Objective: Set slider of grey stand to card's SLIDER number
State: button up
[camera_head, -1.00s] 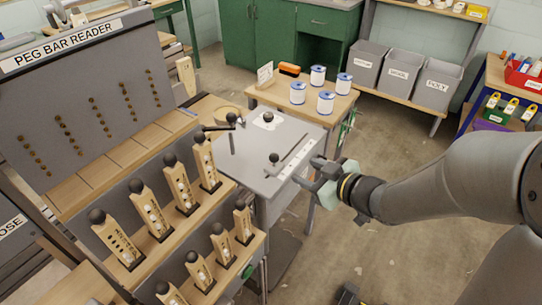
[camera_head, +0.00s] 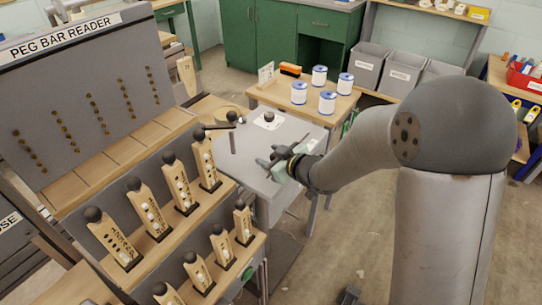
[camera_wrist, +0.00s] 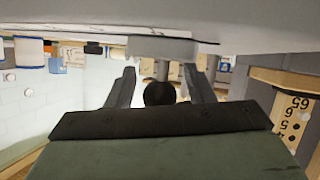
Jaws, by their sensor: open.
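The grey stand (camera_head: 240,166) is in the middle of the head view. Its slider knob and slot are now mostly hidden there behind my gripper (camera_head: 270,161). In the wrist view a round black knob (camera_wrist: 159,94) on a stem shows between the two fingers of my gripper (camera_wrist: 160,88). The fingers are open, one on each side of it, with gaps visible. I cannot tell whether the knob lies fully within their reach. A small upright card (camera_head: 265,75) stands on the wooden table behind; its print is too small to read.
A dark lever (camera_head: 220,128) and a white plate with a black knob (camera_head: 268,118) are on the stand's far part. White spools (camera_head: 327,102) stand on the wooden table (camera_head: 262,95). The peg bar rack (camera_head: 150,225) is close at left.

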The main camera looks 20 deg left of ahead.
grip_shut()
jog(key=shift+w+d+r, duration=0.1)
jog(key=shift+w+d, duration=0.05)
jog(key=shift+w, duration=0.2)
jog(key=w+d+p, duration=0.1)
jog(key=w, duration=0.2)
jog(key=w+d+p, duration=0.1)
jog(key=w+p, duration=0.1)
jog(key=w, duration=0.2)
jog(key=w+d+p, duration=0.1)
jog(key=w, duration=0.2)
jog(key=shift+w+d+p, duration=0.25)
jog(key=shift+w+p, duration=0.05)
jog(key=shift+w, duration=0.1)
grip_release()
jog(key=v, duration=1.7)
jog(key=shift+d, duration=0.2)
